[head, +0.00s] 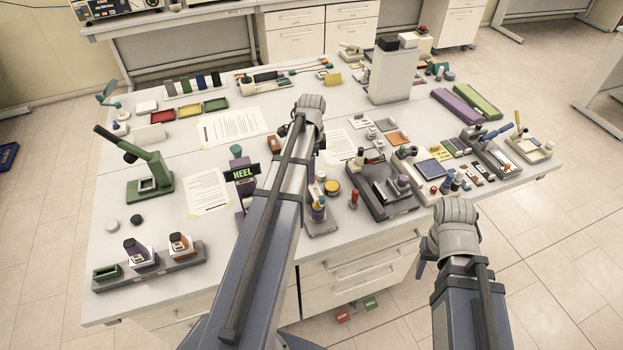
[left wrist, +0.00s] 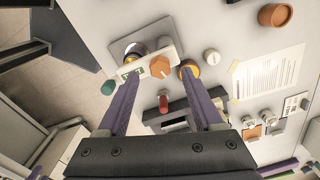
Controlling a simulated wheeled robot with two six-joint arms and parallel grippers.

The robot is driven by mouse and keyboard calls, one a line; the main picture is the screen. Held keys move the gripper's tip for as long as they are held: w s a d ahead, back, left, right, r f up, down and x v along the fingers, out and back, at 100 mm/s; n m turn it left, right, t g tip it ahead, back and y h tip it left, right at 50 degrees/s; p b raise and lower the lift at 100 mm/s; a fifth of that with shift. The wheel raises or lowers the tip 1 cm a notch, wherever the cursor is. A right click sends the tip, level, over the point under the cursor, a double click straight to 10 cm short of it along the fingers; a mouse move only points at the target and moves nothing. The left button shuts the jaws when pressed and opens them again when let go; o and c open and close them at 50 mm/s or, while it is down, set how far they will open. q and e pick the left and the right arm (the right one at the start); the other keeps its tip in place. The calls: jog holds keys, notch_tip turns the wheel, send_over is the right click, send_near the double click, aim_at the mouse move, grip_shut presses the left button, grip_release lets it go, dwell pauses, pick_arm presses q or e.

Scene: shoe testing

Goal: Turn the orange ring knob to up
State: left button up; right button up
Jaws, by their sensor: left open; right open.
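The orange ring knob (left wrist: 160,67) shows in the left wrist view on a white block, with a pale mark on its face. My left gripper (left wrist: 158,76) is open, its two purple fingers spread to either side of the knob; I cannot tell whether they touch it. A yellow round piece (left wrist: 190,69) is by the right fingertip. In the head view my left arm largely hides the left jaws, and I cannot pick out the knob surely. My right gripper (head: 421,267) is at the table's front right, showing only a bit of purple finger.
A red-topped piece (left wrist: 163,102) and a teal piece (left wrist: 108,88) stand close to the left fingers. A green press (head: 150,172) is farther left. Many small items crowd the white table (head: 185,310).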

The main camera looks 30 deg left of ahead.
pick_arm(q)
jog(key=shift+f+b, duration=0.95)
jog(key=shift+f, duration=0.5)
pick_arm(e)
notch_tip(320, 180, down, 3)
jog(key=shift+r, duration=0.1)
pick_arm(q)
jog(key=shift+c, duration=0.4)
grip_shut()
